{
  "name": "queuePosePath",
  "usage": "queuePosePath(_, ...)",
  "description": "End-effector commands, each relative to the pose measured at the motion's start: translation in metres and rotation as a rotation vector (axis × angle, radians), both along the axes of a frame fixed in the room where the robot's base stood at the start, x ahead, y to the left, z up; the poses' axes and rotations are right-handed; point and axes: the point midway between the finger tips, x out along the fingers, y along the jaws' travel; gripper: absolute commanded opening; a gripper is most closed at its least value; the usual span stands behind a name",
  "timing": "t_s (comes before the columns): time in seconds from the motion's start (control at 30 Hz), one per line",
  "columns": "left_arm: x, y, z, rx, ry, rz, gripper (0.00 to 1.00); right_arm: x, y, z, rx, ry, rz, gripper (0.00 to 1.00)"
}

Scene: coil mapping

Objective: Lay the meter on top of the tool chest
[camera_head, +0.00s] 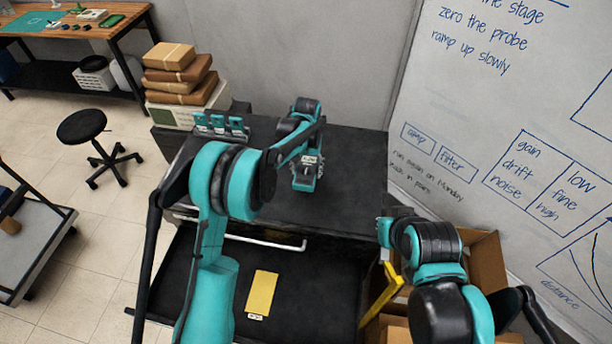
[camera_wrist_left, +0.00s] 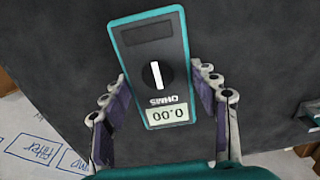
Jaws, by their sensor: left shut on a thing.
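The meter (camera_wrist_left: 152,70) is a flat teal-edged box with a dark face, a white dial mark and a display reading 0.00. In the left wrist view it lies between the fingers of my left gripper (camera_wrist_left: 160,85), which is shut on it. In the head view my left gripper (camera_head: 306,172) is over the black top of the tool chest (camera_head: 352,160), with the meter mostly hidden. I cannot tell whether the meter touches the top. My right gripper (camera_head: 388,228) is beside the chest's right front, and its fingers are unclear.
Teal devices (camera_head: 220,125) stand in a row at the chest top's back left. An open drawer (camera_head: 325,290) below holds a yellow item (camera_head: 262,292). A cardboard box (camera_head: 483,262) stands at right, by the whiteboard (camera_head: 500,100). The top's right part is clear.

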Motion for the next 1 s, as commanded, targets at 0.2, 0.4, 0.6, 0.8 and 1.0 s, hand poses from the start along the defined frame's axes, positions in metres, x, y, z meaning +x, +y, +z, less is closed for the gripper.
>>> queuePosePath(0.2, 0.001, 0.001, -0.023, 0.000, 0.000, 0.000, 0.20, 0.000, 0.000, 0.001, 0.000, 0.000, 0.000, 0.00)
queuePosePath(0.4, 0.001, 0.001, -0.041, 0.000, 0.000, 0.000, 0.20, 0.000, 0.000, 0.001, 0.000, 0.000, 0.000, 0.00)
queuePosePath(0.6, 0.001, 0.001, -0.041, 0.000, 0.000, 0.000, 0.20, 0.000, 0.000, 0.001, 0.000, 0.000, 0.000, 0.00)
queuePosePath(0.8, 0.001, 0.001, -0.044, 0.000, 0.000, 0.000, 0.80, 0.000, 0.000, -0.002, 0.000, 0.000, 0.000, 0.00)
queuePosePath(1.0, 0.001, 0.001, -0.044, 0.000, 0.000, 0.000, 0.80, 0.000, 0.000, -0.002, 0.000, 0.000, 0.000, 0.00)
